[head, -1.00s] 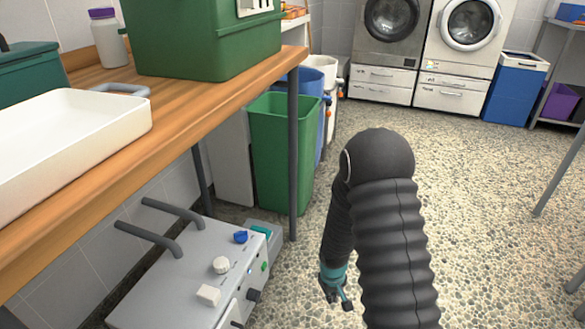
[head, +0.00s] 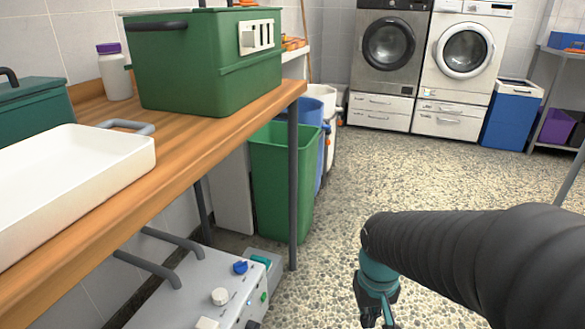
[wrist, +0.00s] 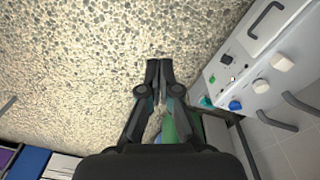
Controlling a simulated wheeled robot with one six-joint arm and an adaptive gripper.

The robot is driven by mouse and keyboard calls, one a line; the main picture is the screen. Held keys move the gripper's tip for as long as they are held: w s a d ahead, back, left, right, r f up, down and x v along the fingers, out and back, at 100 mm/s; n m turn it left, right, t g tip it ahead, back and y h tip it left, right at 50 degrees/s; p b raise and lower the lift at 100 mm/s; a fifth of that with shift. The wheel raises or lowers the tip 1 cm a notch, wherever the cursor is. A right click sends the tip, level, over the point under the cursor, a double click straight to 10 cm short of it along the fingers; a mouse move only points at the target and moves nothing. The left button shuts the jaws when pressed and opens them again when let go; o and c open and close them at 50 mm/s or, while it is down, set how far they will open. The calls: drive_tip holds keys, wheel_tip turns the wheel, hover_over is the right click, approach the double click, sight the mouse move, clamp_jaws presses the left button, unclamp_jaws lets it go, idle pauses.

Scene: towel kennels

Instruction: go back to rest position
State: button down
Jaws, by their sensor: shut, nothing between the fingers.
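My gripper (head: 377,312) hangs low over the pebbled floor in the head view, at the end of my dark ribbed arm, right of the grey control box. In the wrist view my gripper (wrist: 159,66) points over bare floor, its two dark fingers together with nothing between them. No object is held.
A wooden bench (head: 205,124) on the left carries a white tray (head: 80,185) and a green bin (head: 205,75). Below are a grey control box (head: 205,285) and a green bucket (head: 283,185). Washing machines (head: 465,48) stand at the back. The middle floor is clear.

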drive_tip(key=s+r+t+p, duration=0.1)
drive_tip(key=s+r+t, duration=0.4)
drive_tip(key=r, duration=0.8)
drive_tip(key=shift+s+d+m, duration=0.4)
drive_tip(key=shift+s+d, duration=0.05)
drive_tip(key=shift+s, duration=0.25)
